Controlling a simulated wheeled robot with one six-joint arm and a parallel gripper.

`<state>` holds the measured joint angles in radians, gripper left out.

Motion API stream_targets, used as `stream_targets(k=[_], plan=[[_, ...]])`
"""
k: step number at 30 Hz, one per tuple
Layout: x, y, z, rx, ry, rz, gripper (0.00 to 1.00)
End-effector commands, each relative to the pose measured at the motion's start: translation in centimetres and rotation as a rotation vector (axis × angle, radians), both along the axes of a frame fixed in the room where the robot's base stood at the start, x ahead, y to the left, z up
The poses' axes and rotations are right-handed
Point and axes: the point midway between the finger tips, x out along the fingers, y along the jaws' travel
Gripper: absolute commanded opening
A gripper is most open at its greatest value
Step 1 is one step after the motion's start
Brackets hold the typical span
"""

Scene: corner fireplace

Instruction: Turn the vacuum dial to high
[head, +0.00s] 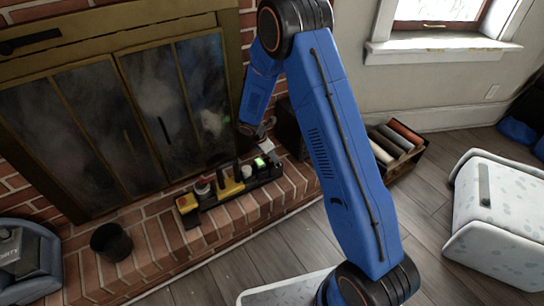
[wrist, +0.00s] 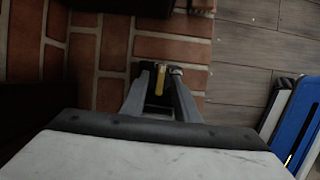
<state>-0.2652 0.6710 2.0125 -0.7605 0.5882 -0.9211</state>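My gripper (wrist: 160,72) reaches down over the brick hearth. In the wrist view its two grey fingers stand apart, with a gap between them. A yellow piece (wrist: 159,83) on a dark object shows in that gap; I cannot tell whether it touches a finger. In the head view my gripper (head: 256,130) is above the right end of a black tray (head: 213,202) of small items, near a white item and a green one. No vacuum dial is clearly recognisable. A blue and dark-grey object with pale lettering (head: 22,262) at the lower left may be the vacuum; its full shape is cut off.
The glass-doored fireplace (head: 150,115) stands behind the brick hearth (head: 225,236). A dark cup (head: 111,242) stands on the hearth's left part. A wooden crate (head: 400,165) and a white speckled piece (head: 500,222) are on the right. Wood floor (head: 430,235) lies bare between them.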

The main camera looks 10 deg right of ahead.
Motion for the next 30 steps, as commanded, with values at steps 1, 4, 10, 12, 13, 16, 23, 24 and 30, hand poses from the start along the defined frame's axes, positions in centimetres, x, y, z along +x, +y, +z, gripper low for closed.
stream_targets(k=[1, 4, 10, 12, 13, 16, 23, 24, 30], plan=[[-0.01, -0.02, -0.04, 0.0, 0.0, 0.0, 0.28], [0.0, -0.03, -0.03, 0.0, 0.0, 0.0, 0.28], [0.0, -0.02, -0.02, 0.0, 0.0, 0.0, 0.0], [-0.01, -0.03, -0.02, 0.0, 0.0, 0.0, 0.0], [-0.01, -0.03, -0.02, 0.0, 0.0, 0.0, 0.0], [0.0, -0.02, -0.01, 0.0, 0.0, -0.002, 0.0], [0.02, -0.02, -0.03, 0.0, 0.0, -0.049, 0.0], [0.05, -0.02, -0.03, -0.001, 0.0, -0.064, 0.0], [0.2, 0.0, -0.08, 0.0, 0.001, -0.194, 0.0]])
